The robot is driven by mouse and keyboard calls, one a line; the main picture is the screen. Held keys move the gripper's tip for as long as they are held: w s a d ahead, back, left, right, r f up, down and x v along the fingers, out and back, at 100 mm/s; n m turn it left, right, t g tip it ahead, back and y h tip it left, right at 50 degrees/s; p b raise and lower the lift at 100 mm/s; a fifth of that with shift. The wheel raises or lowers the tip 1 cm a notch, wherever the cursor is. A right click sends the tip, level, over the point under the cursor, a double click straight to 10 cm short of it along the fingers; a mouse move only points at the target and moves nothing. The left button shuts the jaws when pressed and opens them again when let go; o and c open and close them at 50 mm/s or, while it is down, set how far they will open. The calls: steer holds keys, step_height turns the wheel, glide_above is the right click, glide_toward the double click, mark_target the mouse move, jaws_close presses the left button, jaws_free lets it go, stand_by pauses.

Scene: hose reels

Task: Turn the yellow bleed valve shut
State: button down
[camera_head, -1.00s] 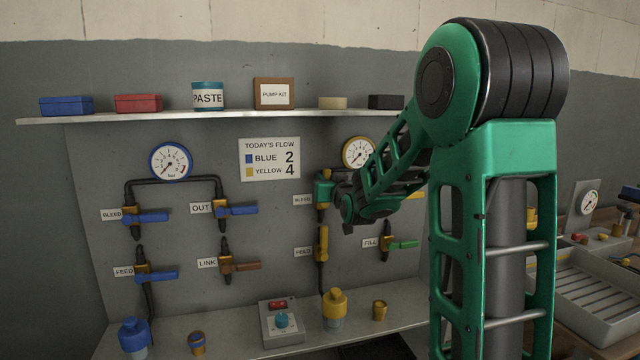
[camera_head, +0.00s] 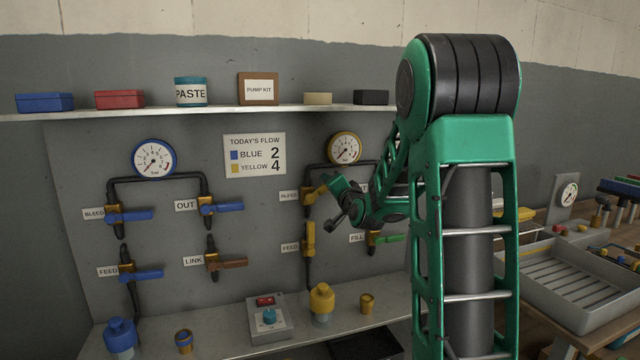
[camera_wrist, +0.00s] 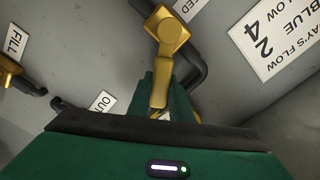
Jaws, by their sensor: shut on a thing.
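The yellow bleed valve (camera_head: 307,194) is on the panel below the yellow-rimmed gauge, beside its BLEED label. Its handle slants up to the right from the valve body, neither upright nor level. My gripper (camera_head: 331,184) is shut on the outer end of this handle. In the wrist view the yellow handle (camera_wrist: 160,88) runs down from its squarish hub between the green fingers of my gripper (camera_wrist: 162,104). The handle's tip is partly hidden by the fingers.
The yellow feed valve (camera_head: 309,240) stands upright just below. The green-handled fill valve (camera_head: 386,239) is to the lower right, close to my arm. The yellow-rimmed gauge (camera_head: 344,148) is above, joined by black pipe. A shelf (camera_head: 220,110) runs overhead.

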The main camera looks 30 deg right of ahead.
steer(key=shift+s+d+f+m, duration=0.1)
steer(key=shift+d+f+m, duration=0.1)
steer(key=shift+f+m, duration=0.75)
steer(key=shift+d+f+m, duration=0.15)
steer(key=shift+f+m, duration=0.4)
steer(key=shift+m, duration=0.75)
steer(key=shift+s+d+f+m, duration=0.1)
steer(key=shift+d+f+m, duration=0.1)
steer(key=shift+f+m, duration=0.75)
steer(key=shift+r+m, duration=0.15)
steer(key=shift+m, duration=0.15)
steer(key=c, duration=1.6)
jaws_free()
steer(key=shift+w, duration=0.1)
steer(key=v, duration=1)
steer(key=shift+s+a+r, duration=0.1)
steer(key=shift+s, duration=0.25)
